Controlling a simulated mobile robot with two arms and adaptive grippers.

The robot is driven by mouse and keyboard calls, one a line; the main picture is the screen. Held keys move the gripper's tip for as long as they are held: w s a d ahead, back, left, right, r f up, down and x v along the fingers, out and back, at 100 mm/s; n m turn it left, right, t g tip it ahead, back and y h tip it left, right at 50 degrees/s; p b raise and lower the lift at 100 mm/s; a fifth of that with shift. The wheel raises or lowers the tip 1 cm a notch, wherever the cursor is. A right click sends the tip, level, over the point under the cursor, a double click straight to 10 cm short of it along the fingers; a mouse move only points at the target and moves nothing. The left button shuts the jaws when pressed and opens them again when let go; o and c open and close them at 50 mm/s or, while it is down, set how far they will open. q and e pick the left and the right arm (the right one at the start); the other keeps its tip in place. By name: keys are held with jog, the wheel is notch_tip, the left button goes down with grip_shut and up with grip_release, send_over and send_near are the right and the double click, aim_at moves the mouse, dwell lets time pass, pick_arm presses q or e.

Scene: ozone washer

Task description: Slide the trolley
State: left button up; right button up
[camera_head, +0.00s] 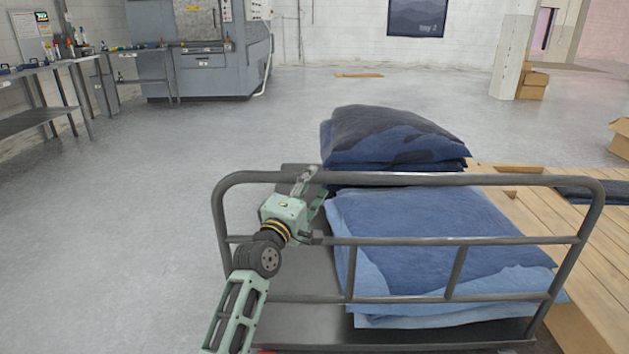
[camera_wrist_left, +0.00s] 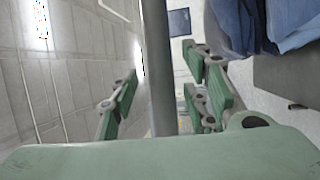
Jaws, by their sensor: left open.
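The trolley (camera_head: 400,180) has a grey tubular end rail facing me and a dark deck. It carries folded blue fabric stacks (camera_head: 430,230). My left arm enters from the lower left, and my left gripper (camera_head: 306,184) is at the left part of the trolley's top rail. In the left wrist view the open fingers (camera_wrist_left: 160,95) stand on either side of the grey rail bar (camera_wrist_left: 158,60), with gaps visible. I cannot tell whether any finger touches the bar. My right gripper is out of view.
A wooden pallet-like platform (camera_head: 575,235) lies along the trolley's right side. Grey floor (camera_head: 130,220) is open to the left and ahead. A workbench (camera_head: 40,70) and a large grey machine (camera_head: 205,65) stand at back left. Cardboard boxes (camera_head: 533,83) are by a pillar.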

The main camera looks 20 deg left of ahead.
pick_arm(q)
jog(key=shift+x, duration=1.6)
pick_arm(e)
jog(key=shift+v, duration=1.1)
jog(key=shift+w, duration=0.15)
pick_arm(q)
grip_shut()
